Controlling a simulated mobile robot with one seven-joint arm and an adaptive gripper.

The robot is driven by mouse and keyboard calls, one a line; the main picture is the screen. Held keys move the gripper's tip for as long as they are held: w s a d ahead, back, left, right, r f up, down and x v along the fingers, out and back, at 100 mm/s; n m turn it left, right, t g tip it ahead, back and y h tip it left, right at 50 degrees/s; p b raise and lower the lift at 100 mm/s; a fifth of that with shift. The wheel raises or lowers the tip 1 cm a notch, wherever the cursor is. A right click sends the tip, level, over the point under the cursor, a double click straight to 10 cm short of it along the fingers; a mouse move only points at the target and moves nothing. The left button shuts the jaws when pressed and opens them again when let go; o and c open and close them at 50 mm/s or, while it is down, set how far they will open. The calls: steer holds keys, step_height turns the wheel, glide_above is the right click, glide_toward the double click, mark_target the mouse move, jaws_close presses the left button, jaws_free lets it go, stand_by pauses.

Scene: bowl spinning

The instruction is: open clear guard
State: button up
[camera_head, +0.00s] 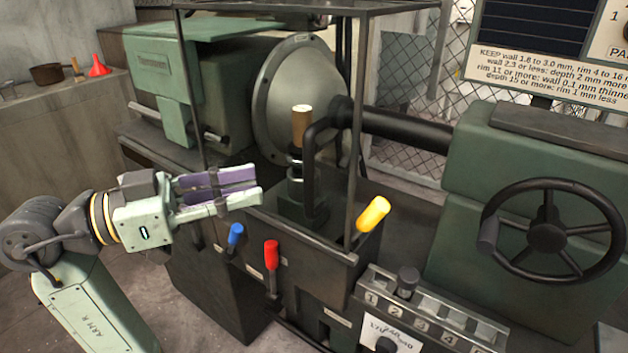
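The clear guard is a dark frame with see-through panels around the lathe's spindle area, with a front right post (357,150) and a top edge (290,8). Its panels are hard to make out. My gripper (259,184) is at the guard's front left side, pointing right. Its fingers look apart, with purple inner pads showing. A short dark bar (214,181) crosses the fingers near the left post's line. I cannot tell whether it is part of the guard or touches the pads. The left post's lower end is hidden by the gripper.
Blue (235,234), red (271,254) and yellow (373,213) levers stand below and right of my gripper. A tool post with a wooden-topped handle (302,127) stands inside the guard. A handwheel (549,235) is at the right. A numbered rack (430,309) is in front.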

steer(key=p, duration=0.2)
glide_above(310, 210)
steer(key=shift+w, duration=0.4)
steer(key=shift+c, duration=0.5)
jaws_close()
